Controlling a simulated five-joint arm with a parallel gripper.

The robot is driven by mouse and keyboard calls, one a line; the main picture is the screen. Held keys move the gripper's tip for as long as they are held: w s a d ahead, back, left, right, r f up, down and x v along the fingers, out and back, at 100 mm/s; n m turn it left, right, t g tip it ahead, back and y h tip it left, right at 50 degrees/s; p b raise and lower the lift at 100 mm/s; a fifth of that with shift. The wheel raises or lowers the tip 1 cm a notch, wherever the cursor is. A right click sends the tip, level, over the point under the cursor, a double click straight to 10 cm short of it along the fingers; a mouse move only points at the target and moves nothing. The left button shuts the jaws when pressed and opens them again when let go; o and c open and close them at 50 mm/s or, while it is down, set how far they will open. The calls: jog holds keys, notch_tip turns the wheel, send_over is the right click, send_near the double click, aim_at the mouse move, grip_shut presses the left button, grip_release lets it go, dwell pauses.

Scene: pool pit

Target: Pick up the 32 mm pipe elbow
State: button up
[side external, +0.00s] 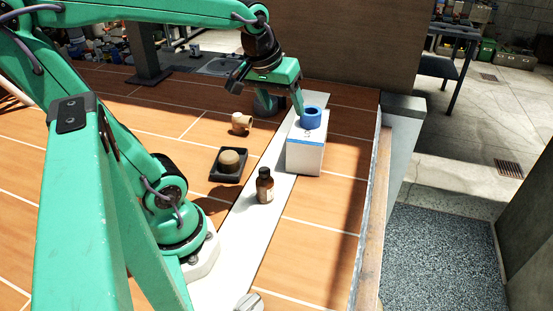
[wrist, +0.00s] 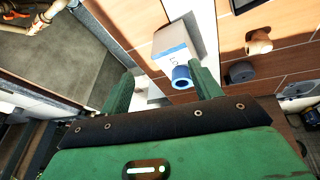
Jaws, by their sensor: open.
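The pipe elbow appears to be the small cream bent fitting (side external: 240,122) lying on the tiled surface left of the white box in the side view. It also shows at the upper right of the wrist view (wrist: 258,42). My gripper (wrist: 162,72) is open and empty, its two fingers spread. In the side view my gripper (side external: 284,102) hangs to the right of the elbow and beyond it, with one finger close beside a blue ring (side external: 311,118). I cannot tell whether that finger touches the ring. The elbow lies outside the fingers.
The blue ring sits on a white box (side external: 304,157). A dark grey round piece (side external: 265,103) stands between elbow and box, partly under my gripper. A brown bottle (side external: 265,187) and a black dish (side external: 215,174) holding a tan round piece are nearer. Tiles left of the elbow are clear.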

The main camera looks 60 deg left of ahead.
jog(key=w+a+f+n+g, duration=0.1)
jog(key=w+a+f+n, duration=0.1)
jog(key=w+a+n, duration=0.35)
jog(key=n+g+h, duration=0.1)
jog(key=n+g, duration=0.2)
jog(key=n, duration=1.2)
send_over(240, 124)
jog(key=w+a, duration=0.1)
jog(key=shift+m, duration=0.25)
notch_tip(240, 124, down, 14)
jog(key=shift+w+a+f, duration=0.1)
jog(key=shift+a+f, duration=0.05)
jog(key=shift+s+a+f, duration=0.25)
jog(key=shift+a+f, duration=0.1)
jog(key=shift+a, duration=0.1)
jog(key=shift+f, duration=1.3)
jog(key=shift+f, duration=2.6)
